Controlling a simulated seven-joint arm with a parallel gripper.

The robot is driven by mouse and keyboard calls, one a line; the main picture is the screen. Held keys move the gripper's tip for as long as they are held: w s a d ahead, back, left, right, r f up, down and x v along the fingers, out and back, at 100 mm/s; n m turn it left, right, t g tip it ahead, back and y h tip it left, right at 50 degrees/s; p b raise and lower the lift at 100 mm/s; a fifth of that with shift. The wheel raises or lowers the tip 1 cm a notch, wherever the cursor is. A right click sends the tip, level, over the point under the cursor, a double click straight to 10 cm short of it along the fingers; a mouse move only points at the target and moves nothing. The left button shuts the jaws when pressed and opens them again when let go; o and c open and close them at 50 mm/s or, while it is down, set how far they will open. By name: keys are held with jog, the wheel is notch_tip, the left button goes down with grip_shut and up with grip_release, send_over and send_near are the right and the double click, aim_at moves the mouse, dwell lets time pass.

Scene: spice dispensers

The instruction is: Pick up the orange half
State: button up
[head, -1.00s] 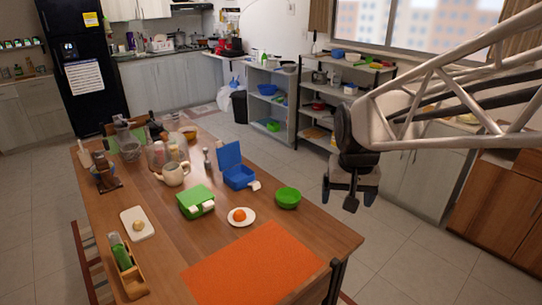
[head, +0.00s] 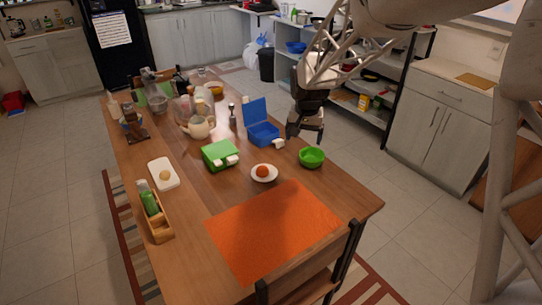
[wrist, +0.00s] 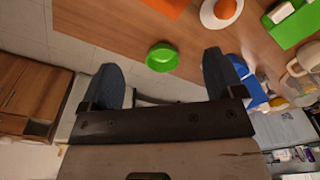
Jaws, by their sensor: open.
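The orange half (head: 263,170) sits on a small white plate (head: 264,179) near the middle of the wooden table. It also shows at the top edge of the wrist view (wrist: 226,8), on its white plate (wrist: 209,22). My gripper (head: 306,137) is above the table's right edge, behind the green bowl and to the right of the plate. In the wrist view my gripper (wrist: 160,68) has its two dark fingers wide apart with nothing between them; the green bowl shows beyond them.
A green bowl (head: 312,157) stands right of the plate. A green box (head: 220,154) is to its left and an open blue box (head: 262,130) behind it. An orange mat (head: 275,232) lies in front, bare. A teapot (head: 197,127) stands farther back.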

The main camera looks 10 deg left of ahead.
jog(key=w+a+f, duration=0.5)
jog(key=a+f, duration=0.2)
send_over(262, 167)
jog(key=shift+g, duration=0.4)
notch_tip(262, 167, down, 9)
jog(key=shift+f, duration=0.2)
jog(key=shift+f, duration=0.1)
jog(key=shift+f, duration=1.2)
jog(key=shift+f, duration=0.15)
jog(key=shift+f, duration=2.45)
jog(key=shift+c, duration=0.4)
jog(key=c, duration=0.9)
